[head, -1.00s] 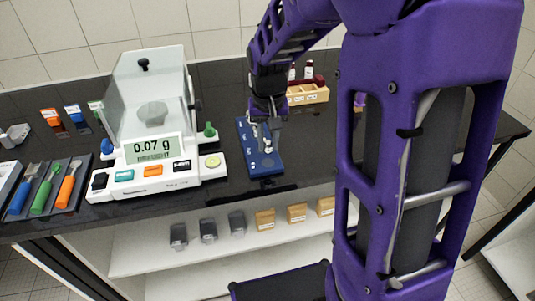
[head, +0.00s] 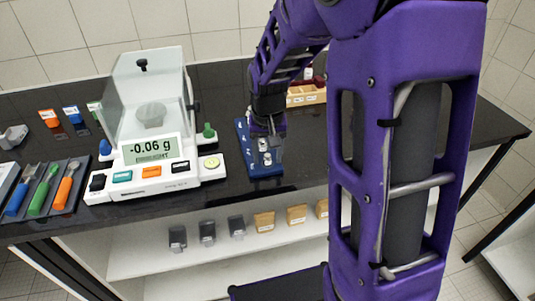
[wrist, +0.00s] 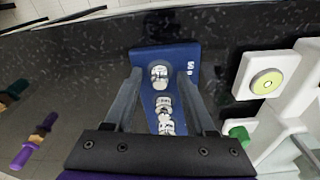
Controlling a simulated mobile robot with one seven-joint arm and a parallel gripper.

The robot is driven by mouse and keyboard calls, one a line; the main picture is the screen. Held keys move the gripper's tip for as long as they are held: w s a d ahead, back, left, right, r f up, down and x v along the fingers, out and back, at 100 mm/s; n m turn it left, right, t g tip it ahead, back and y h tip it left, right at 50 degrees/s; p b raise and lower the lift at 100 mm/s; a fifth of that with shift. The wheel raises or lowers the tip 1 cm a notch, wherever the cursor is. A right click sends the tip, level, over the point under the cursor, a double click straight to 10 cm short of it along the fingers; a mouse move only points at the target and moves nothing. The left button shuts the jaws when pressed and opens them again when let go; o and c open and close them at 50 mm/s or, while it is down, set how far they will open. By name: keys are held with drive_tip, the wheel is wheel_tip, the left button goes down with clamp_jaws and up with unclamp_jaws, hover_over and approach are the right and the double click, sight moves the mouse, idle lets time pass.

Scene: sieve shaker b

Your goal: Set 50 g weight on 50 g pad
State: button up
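A blue tray (head: 262,171) with white labels lies on the dark bench; it also shows in the wrist view (wrist: 143,58). A silver weight (wrist: 159,76) with a white label stands upright at the tray's near end, beside the "50" marking. In the head view this weight (head: 267,159) is nearest the front. Two more weights (wrist: 163,103) (wrist: 166,126) stand in line behind it. My gripper (wrist: 160,74) is open, with one finger on each side of the front weight and visible gaps between. The pad under that weight is hidden.
A balance (head: 150,180) with a glass hood stands left of the tray and reads -0.06 g. A wooden rack (head: 305,95) with bottles is behind right. Coloured-handled tools (head: 40,188) lie at far left. The bench front edge is close to the tray.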

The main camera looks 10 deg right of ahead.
wheel_tip(320, 180, up, 12)
drive_tip(key=s+p, duration=0.1)
drive_tip(key=p, duration=0.1)
drive_tip(key=shift+s+a+r, duration=0.15)
drive_tip(key=shift+s, duration=0.05)
idle(0.4)
